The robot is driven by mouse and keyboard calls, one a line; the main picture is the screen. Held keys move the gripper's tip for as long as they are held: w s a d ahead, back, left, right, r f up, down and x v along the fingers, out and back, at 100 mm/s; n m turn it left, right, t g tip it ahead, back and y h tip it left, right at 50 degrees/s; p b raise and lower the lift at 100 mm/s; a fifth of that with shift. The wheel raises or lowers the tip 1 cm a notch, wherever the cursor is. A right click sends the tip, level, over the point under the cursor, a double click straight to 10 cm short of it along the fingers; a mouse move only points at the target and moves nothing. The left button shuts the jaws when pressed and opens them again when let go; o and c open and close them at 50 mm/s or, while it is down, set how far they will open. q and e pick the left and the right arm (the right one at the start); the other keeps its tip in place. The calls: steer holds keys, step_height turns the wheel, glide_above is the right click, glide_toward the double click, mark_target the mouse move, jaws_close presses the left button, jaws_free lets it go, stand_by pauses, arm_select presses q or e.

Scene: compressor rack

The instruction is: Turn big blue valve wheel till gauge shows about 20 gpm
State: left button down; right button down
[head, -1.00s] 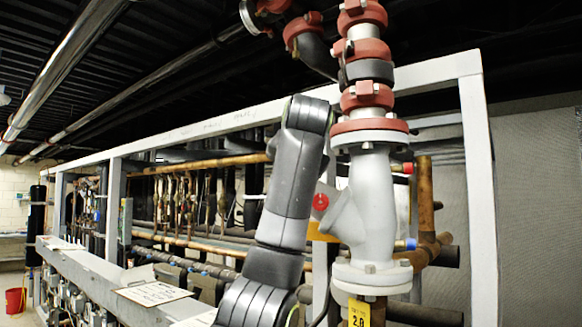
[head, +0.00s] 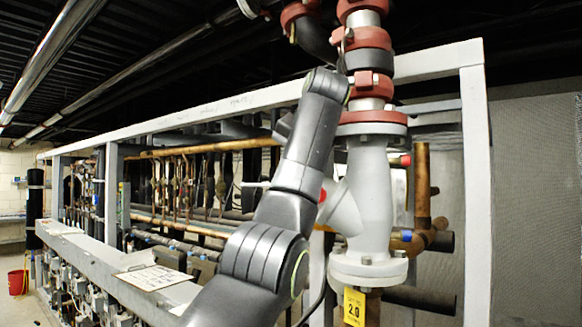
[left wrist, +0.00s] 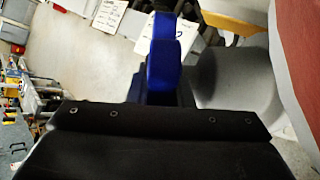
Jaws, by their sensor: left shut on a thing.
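A bright blue part of the valve wheel (left wrist: 166,62) stands upright in the middle of the left wrist view. The rest of the wheel is hidden there, and I cannot make it out in the head view. My left gripper (left wrist: 163,95), with its wide black housing below, is shut on this blue part. Its fingers are mostly hidden. In the head view my left arm rises in front of the grey valve body, and its gripper is hidden. No gauge face can be read in either view. My right gripper is not in view.
The grey valve body (head: 374,200) with red flanges stands right of my arm. A yellow tag (head: 355,306) hangs below it. A pale frame (head: 473,180) surrounds the pipes. A red bucket (head: 17,282) stands far left. The wrist view shows a grey rounded body (left wrist: 235,82) beside the wheel.

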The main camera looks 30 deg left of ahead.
arm_select(q)
steer(key=c, duration=1.3)
jaws_free()
steer(key=shift+d+r, duration=0.1)
steer(key=shift+s+d+r, duration=0.1)
steer(key=shift+d+r, duration=0.05)
steer(key=p+v, duration=0.1)
steer(key=v, duration=1.5)
steer(key=shift+s+d+r, duration=0.15)
steer(key=shift+d, duration=0.15)
steer(key=shift+a, duration=0.1)
